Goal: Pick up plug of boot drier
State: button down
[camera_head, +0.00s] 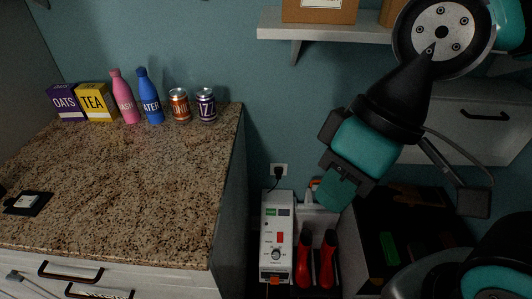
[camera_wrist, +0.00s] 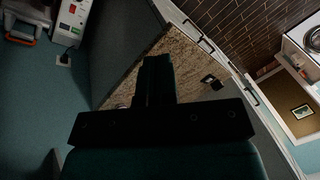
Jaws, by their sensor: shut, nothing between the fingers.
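The boot drier (camera_head: 276,245) is a white box with a red switch and a dial, low between the counter and a dark open unit. Its black plug (camera_head: 278,172) sits at a white wall outlet (camera_head: 285,167) just above the box. The wrist view shows the plug (camera_wrist: 64,60) at the upper left, tilted, with the drier (camera_wrist: 71,20) beside it. My gripper (camera_head: 336,192) is shut and empty, to the right of the plug in the head view. In the wrist view my closed fingers (camera_wrist: 156,62) point over the counter, apart from the plug.
Red boots (camera_head: 304,258) stand right of the drier. A granite counter (camera_head: 130,180) on the left carries boxes, bottles and cans along its back. A shelf (camera_head: 330,28) with boxes hangs above.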

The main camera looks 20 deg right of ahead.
aim_at(278, 171)
jog(key=k, duration=1.2)
jog(key=z, duration=0.55)
jog(key=i, duration=1.3)
jog(key=u, duration=0.85)
jog(key=i, duration=0.25)
jog(key=u, duration=0.2)
